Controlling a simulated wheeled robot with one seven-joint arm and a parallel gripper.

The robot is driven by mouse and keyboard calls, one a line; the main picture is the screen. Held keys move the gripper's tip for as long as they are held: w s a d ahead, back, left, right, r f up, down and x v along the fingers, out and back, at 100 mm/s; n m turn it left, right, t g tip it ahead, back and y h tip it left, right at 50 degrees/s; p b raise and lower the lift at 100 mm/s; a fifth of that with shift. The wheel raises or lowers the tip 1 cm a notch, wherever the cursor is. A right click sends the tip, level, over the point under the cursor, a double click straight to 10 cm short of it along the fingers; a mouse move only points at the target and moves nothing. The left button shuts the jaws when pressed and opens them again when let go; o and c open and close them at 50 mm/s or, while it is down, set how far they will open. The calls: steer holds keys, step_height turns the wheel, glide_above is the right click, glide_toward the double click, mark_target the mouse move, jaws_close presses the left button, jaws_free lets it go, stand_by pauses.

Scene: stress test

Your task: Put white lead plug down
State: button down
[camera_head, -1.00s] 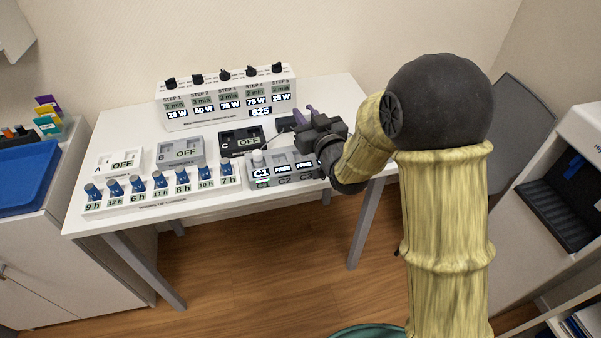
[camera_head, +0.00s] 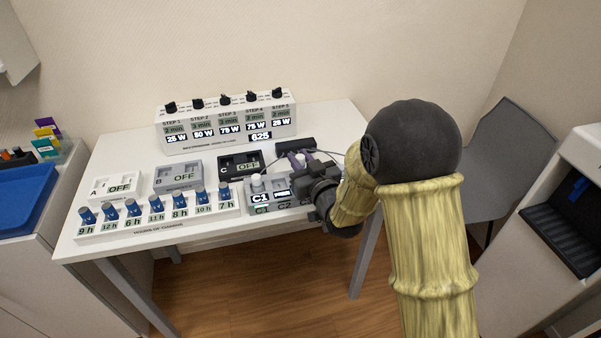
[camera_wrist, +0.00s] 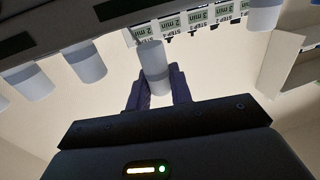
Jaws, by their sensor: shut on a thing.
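My gripper (camera_head: 297,160) is over the right part of the grey station labelled C1 and C2 (camera_head: 267,208), at the right of the table. In the wrist view its two dark purple fingers (camera_wrist: 157,88) are shut on a whitish cylinder with a grey band, the white lead plug (camera_wrist: 153,62). Its far end reaches up toward a dark-edged body at the top of the wrist view; whether it touches is unclear. In the head view the gripper and wrist hide the plug and the station's right end. Another pale plug (camera_head: 257,183) stands at C1.
Module C (camera_head: 240,164) with a thin dark cable and a black bar (camera_head: 295,144) lie behind the gripper. Modules A (camera_head: 115,185) and B (camera_head: 178,175), a row of blue-topped knobs (camera_head: 157,207) and the white step panel (camera_head: 227,124) fill the left and back. Bare table (camera_head: 335,118) shows at back right.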

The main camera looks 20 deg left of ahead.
steer(key=shift+f, duration=1.8)
steer(key=shift+f+b, duration=0.15)
steer(key=shift+b, duration=0.2)
steer(key=c, duration=1.3)
jaws_free()
steer(key=shift+o, duration=0.2)
